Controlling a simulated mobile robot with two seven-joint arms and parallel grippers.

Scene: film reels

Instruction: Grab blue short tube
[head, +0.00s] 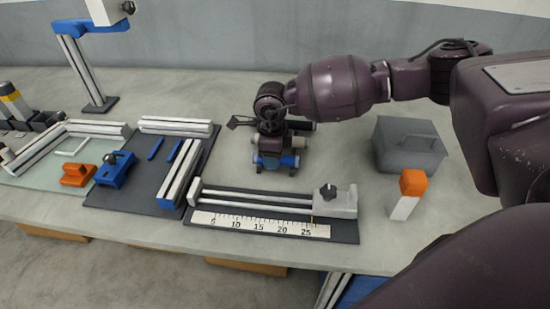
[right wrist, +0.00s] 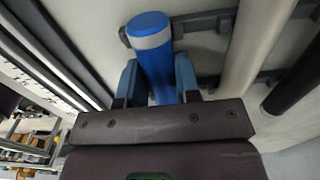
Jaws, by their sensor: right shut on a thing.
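A short blue tube (right wrist: 152,48) with a light grey band and a blue end cap stands out between my right gripper's two blue fingers in the right wrist view. My right gripper (right wrist: 157,78) is shut on it. In the head view my right gripper (head: 273,152) points down over a small rack near the middle of the table. Blue tube parts (head: 289,161) show beside the fingers, and the gripper and wrist hide much of the rack. My left gripper is not in view.
A long pale tube (right wrist: 258,40) and a dark tube (right wrist: 293,78) lie beside the held one in the right wrist view. A grey box (head: 408,147) and an orange-topped white block (head: 407,193) stand right of the rack. A ruler fixture (head: 265,222) lies in front.

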